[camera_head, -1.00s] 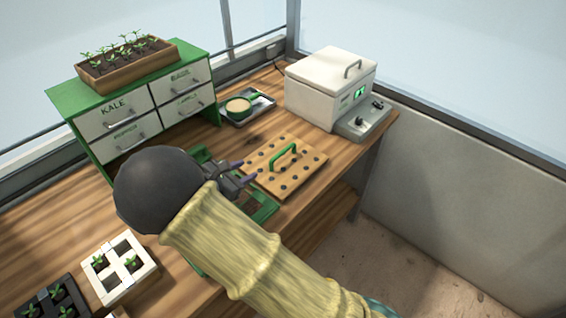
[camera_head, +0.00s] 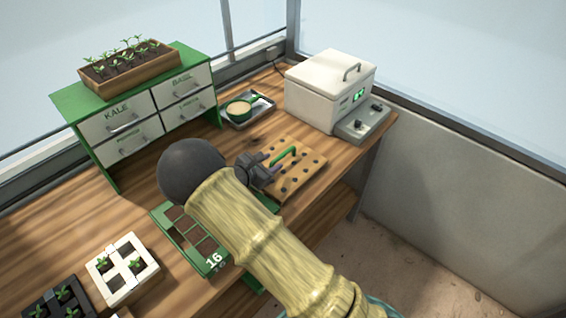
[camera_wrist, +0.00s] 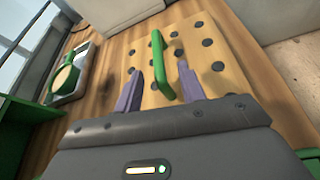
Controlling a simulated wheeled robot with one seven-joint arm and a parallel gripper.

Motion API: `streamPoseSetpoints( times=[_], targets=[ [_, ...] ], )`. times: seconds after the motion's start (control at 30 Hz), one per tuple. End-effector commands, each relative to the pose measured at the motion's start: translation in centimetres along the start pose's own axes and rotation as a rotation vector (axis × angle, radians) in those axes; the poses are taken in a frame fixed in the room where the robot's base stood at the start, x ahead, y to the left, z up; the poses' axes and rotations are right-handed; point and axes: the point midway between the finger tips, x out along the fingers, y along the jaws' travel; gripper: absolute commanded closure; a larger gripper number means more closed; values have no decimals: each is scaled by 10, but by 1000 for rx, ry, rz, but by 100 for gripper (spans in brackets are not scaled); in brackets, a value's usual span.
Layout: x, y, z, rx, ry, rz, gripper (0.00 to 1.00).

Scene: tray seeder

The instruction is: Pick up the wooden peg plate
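The wooden peg plate (camera_head: 306,172) lies flat on the workbench, a light board with rows of dark holes and a green handle (camera_head: 287,155) on top. In the wrist view the plate (camera_wrist: 222,52) lies ahead of the fingers, and its green handle (camera_wrist: 160,68) runs between them. My gripper (camera_wrist: 160,88) is open, with a purple finger on each side of the handle's near end and a gap on both sides. In the head view my gripper (camera_head: 268,170) is at the plate's left side, and my arm hides part of that edge.
A green tray numbered 16 (camera_head: 215,262) lies left of the plate, partly under my arm. A white machine (camera_head: 318,88) stands behind the plate. A metal tray with a green-handled sieve (camera_head: 240,108) and a drawer cabinet (camera_head: 122,124) stand at the back left.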

Motion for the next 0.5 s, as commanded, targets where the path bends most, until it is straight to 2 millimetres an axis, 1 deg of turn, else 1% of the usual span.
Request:
streamPoseSetpoints(
  times=[0.07, 0.37, 0.5],
  targets=[
    [3, 0, 0, 0, 0, 1, 60],
    [4, 0, 0, 0, 0, 0, 60],
    [17, 0, 3, -1, -2, -3, 60]
  ],
)
